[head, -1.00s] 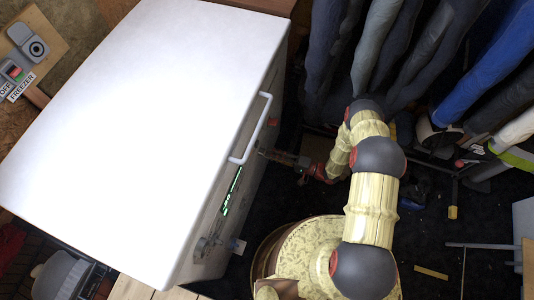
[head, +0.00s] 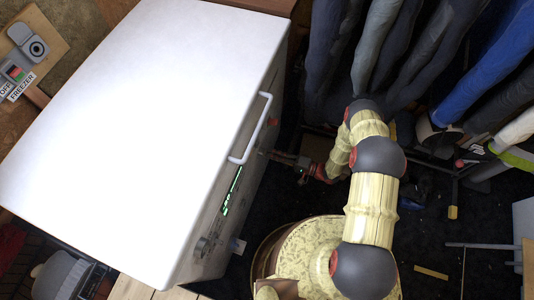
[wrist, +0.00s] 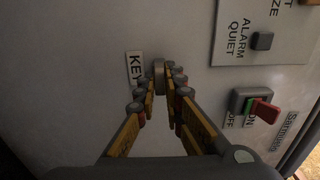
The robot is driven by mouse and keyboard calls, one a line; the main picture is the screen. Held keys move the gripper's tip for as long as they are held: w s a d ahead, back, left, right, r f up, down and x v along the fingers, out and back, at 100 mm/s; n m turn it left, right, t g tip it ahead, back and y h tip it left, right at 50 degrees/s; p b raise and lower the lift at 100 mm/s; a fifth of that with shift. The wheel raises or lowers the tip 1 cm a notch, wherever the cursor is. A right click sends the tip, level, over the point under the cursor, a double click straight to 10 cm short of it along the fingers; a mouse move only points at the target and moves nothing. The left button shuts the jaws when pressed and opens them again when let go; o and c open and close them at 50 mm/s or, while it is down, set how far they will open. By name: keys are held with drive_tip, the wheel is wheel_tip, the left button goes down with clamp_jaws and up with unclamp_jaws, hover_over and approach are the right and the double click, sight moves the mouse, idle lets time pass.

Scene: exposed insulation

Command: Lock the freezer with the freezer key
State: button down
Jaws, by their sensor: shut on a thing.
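The freezer (head: 140,110) is a large white chest at the left of the head view, with its lid down and a white handle (head: 250,128) along the front edge. My gripper (head: 270,154) is at the freezer's front side, just below the handle. In the wrist view my gripper (wrist: 159,82) is shut on a small grey piece, apparently the freezer key (wrist: 159,72), against the front panel beside a "KEY" label (wrist: 135,70). The fingers hide most of the key and any keyhole, so I cannot tell how deep it sits.
A red rocker switch (wrist: 265,110) marked ON/OFF and an "ALARM QUIET" button (wrist: 262,41) are right of the fingers. Hanging clothes (head: 400,50) crowd the back right. A rack base (head: 455,165) stands on the dark floor.

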drive_tip(key=shift+v, duration=0.8)
idle(0.9)
drive_tip(key=shift+v, duration=1.3)
